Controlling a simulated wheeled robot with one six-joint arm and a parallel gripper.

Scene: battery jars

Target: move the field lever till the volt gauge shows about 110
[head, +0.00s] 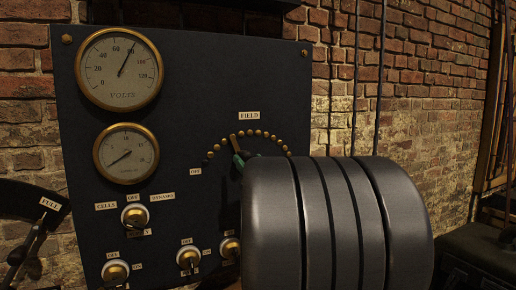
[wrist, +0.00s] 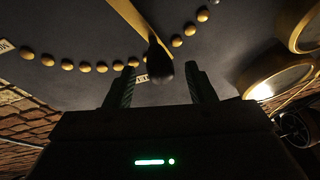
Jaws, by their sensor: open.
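The volt gauge (head: 119,69) is the upper brass-rimmed dial in the head view, and its needle stands at about 80. The field lever (head: 234,142) shows as a short brass piece at the upper left of its arc of brass studs, under the FIELD label; my arm hides the rest. In the wrist view the lever's brass arm (wrist: 127,14) ends in a dark handle (wrist: 159,66). My gripper (wrist: 160,78) is open, with one finger on each side of the handle and visible gaps between. A green-tinted fingertip shows in the head view (head: 240,160).
A smaller gauge (head: 126,153) sits below the volt gauge on the dark panel (head: 190,100). Several knob switches, one marked CELLS (head: 134,215), line the lower panel. Another lever marked FULL (head: 40,225) is at far left. Brick wall stands behind.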

